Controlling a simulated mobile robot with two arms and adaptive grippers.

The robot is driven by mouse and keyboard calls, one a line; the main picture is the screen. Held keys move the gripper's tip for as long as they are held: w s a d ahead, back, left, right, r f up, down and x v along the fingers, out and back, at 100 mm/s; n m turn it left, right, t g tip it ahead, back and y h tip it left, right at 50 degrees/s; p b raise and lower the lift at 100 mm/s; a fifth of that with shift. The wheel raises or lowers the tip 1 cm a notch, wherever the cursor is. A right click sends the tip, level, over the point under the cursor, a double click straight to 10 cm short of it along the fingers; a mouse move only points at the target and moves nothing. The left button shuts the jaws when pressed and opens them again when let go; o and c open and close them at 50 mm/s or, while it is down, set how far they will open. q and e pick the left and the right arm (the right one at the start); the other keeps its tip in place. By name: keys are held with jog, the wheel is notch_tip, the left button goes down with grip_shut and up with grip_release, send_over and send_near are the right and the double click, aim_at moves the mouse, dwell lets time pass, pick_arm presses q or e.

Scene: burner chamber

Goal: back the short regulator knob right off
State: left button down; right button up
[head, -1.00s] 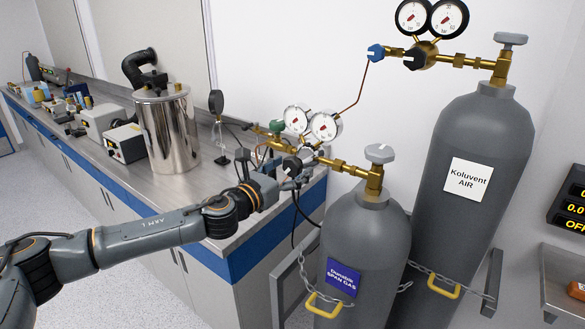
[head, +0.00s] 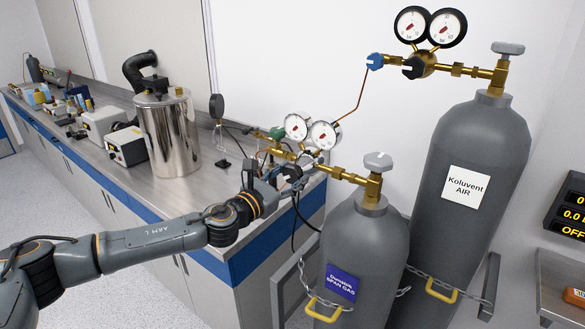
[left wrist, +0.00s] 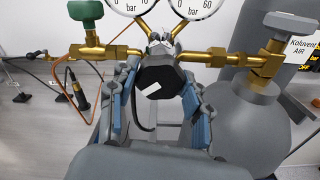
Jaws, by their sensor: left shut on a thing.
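The short grey cylinder (head: 355,250), labelled Dunstok SPAN GAS, carries a brass regulator with two round gauges (head: 323,135). The regulator's black knob (left wrist: 158,76) has a white mark on its face and sits below the gauges in the left wrist view. My left gripper (head: 283,177) reaches the regulator from the left in the head view. Its two blue-padded fingers stand either side of the black knob in the left wrist view (left wrist: 160,95), shut on it. In the head view the fingers partly hide the knob. My right gripper is not in view.
The tall cylinder (head: 462,150), labelled Koluvent AIR, stands close on the right with its own regulator. A green knob (left wrist: 86,10) sits at the regulator's left outlet. A steel bench (head: 220,195) with a steel pot (head: 167,135) runs behind my left arm.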

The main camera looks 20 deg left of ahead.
pick_arm(q)
jog(key=m+p, duration=0.2)
jog(key=m, duration=0.1)
jog(key=shift+r, duration=0.15)
jog(key=shift+d+f+m, duration=0.1)
jog(key=shift+f+m, duration=0.1)
jog(key=shift+m, duration=0.9)
jog(key=shift+m, duration=0.3)
jog(key=c, duration=1)
grip_release()
jog(key=shift+m, duration=0.3)
jog(key=o, duration=0.7)
jog(key=shift+v, duration=3.1)
